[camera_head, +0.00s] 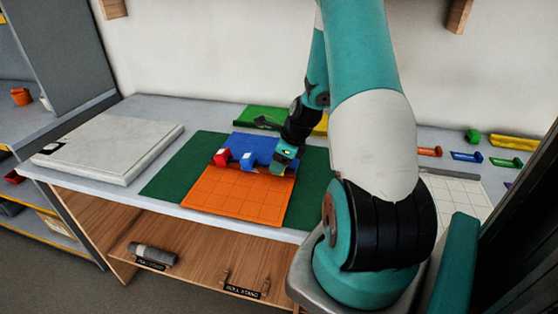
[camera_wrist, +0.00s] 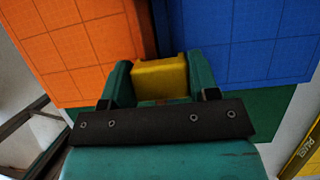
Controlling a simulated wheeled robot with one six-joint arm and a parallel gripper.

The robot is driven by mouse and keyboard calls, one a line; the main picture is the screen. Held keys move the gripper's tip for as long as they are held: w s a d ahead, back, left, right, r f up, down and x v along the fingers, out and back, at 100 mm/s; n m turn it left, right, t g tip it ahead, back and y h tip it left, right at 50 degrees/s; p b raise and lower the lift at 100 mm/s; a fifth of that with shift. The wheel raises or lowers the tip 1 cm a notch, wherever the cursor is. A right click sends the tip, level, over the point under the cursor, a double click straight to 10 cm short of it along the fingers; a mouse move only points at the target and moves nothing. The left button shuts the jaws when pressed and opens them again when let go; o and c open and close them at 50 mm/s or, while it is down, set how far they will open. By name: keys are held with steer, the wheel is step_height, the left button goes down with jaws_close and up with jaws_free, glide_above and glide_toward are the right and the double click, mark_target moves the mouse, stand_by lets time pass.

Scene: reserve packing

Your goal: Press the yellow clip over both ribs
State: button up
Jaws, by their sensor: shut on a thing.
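My gripper (camera_wrist: 159,78) is shut on the yellow clip (camera_wrist: 160,80), which sits between its two teal fingers in the wrist view. The clip is at the seam between the orange panel (camera_wrist: 75,40) and the blue panel (camera_wrist: 245,38). In the head view my gripper (camera_head: 285,162) is low at the right end of that seam, and it largely hides the clip. The orange panel (camera_head: 240,195) lies in front of the blue panel (camera_head: 262,140). The ribs under the clip are hidden; I cannot tell whether it touches them.
A red clip (camera_head: 221,157) and a blue clip (camera_head: 250,161) sit along the seam, left of my gripper. A green mat (camera_head: 165,182) lies beneath the panels. A pale slab (camera_head: 110,145) lies at left. Small coloured parts, including a green block (camera_head: 472,136), lie at right.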

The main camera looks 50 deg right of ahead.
steer(key=shift+f, duration=0.15)
steer(key=o, duration=0.9)
steer(key=shift+c, duration=0.2)
steer(key=v, duration=1.7)
steer(key=shift+s+r, duration=0.2)
